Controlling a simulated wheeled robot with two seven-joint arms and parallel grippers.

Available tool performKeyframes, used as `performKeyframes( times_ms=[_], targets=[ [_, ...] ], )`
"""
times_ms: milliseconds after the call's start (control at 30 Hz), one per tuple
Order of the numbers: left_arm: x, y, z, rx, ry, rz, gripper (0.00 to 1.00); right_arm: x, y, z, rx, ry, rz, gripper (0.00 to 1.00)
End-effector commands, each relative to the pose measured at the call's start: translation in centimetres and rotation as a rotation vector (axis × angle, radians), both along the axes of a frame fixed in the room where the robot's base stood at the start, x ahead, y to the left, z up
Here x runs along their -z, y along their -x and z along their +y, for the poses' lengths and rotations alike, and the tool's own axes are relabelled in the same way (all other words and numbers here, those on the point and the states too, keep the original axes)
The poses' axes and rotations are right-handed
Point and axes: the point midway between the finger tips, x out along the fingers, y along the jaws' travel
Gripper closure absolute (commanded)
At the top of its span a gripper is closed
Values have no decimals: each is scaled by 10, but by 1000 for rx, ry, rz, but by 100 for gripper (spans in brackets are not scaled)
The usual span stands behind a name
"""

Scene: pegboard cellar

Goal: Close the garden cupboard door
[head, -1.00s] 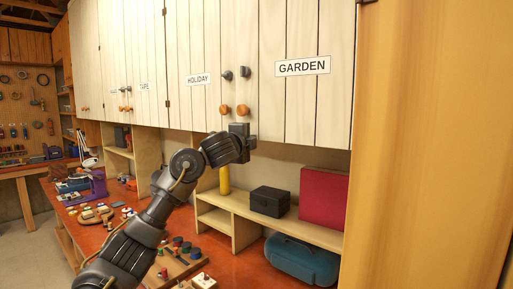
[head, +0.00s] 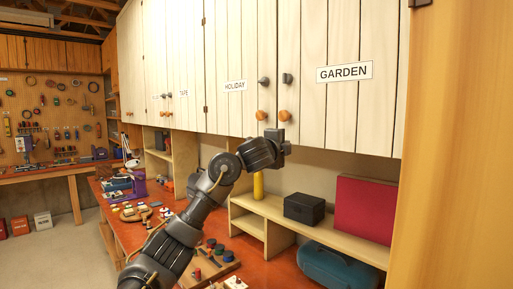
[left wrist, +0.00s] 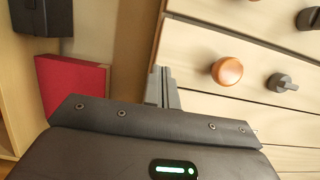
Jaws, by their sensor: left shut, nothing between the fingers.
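The garden cupboard door (head: 344,105) carries the GARDEN label (head: 344,72). It looks flush with the holiday door (head: 236,60) to its left; no gap shows. On its left edge are a dark knob (head: 287,79) and an orange knob (head: 284,116). My left gripper (head: 283,138) is shut and empty, just below the orange knob at the door's lower edge. In the left wrist view the shut fingers (left wrist: 168,90) are beside the pale door's bottom edge, with an orange knob (left wrist: 227,71) close by. Whether they touch the door cannot be told. My right gripper is out of view.
Below the cupboards is a shelf (head: 345,236) with a black box (head: 304,208), a red box (head: 364,208) and a yellow cylinder (head: 258,185). A blue case (head: 338,267) lies under it on the red-brown worktop (head: 270,262). A wooden panel (head: 455,150) stands at right.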

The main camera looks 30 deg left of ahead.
Motion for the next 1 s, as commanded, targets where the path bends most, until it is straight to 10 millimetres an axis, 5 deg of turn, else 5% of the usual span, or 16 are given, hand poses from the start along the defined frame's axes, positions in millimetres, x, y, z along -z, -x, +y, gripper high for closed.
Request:
performKeyframes(
  times_ms=[400,1000],
  targets=[
    [-2,78,22,3,2,-7,100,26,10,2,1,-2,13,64],
    [-3,100,27,5,0,-3,100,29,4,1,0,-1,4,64]
  ],
)
